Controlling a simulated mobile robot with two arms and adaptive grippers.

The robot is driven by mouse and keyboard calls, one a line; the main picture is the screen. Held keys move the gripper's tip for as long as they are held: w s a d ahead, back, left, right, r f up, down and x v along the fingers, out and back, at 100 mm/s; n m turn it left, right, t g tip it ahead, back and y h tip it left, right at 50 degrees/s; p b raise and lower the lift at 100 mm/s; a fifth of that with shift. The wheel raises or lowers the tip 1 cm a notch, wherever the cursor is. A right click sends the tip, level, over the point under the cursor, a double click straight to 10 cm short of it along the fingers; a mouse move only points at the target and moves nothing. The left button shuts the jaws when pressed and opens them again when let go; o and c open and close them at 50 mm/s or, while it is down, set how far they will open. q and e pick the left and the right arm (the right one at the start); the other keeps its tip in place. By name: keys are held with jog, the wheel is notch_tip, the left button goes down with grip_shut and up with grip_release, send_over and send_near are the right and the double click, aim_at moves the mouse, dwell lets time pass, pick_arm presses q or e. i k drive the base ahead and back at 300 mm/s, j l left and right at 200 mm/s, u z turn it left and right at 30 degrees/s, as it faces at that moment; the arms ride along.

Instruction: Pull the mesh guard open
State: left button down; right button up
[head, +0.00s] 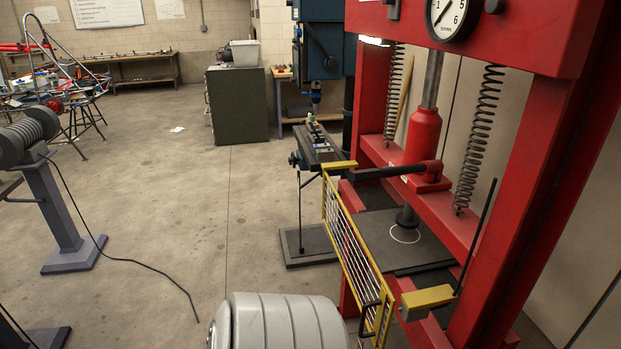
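The mesh guard (352,245) is a yellow-framed panel with pale bars. It stands upright across the front of the red press (400,175), between a yellow bracket (340,166) at its far end and a yellow block (428,298) near its near end. It looks closed, but whether it is latched cannot be told. A dark handle (368,318) is on the guard near its lower near end. Neither my left nor my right gripper is in view.
Behind the guard are the press's dark bed plate (375,223) and ram. A drill press (320,150) stands just beyond. A grey pedestal (62,215) with a machine on top stands at left, its cable (130,262) on the floor. Open concrete floor (190,190) lies between.

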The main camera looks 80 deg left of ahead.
aim_at(379, 304)
jog(key=u, duration=2.2)
jog(key=i+j+z, duration=0.15)
jog(key=j+z, duration=0.25)
jog(key=l, duration=0.1)
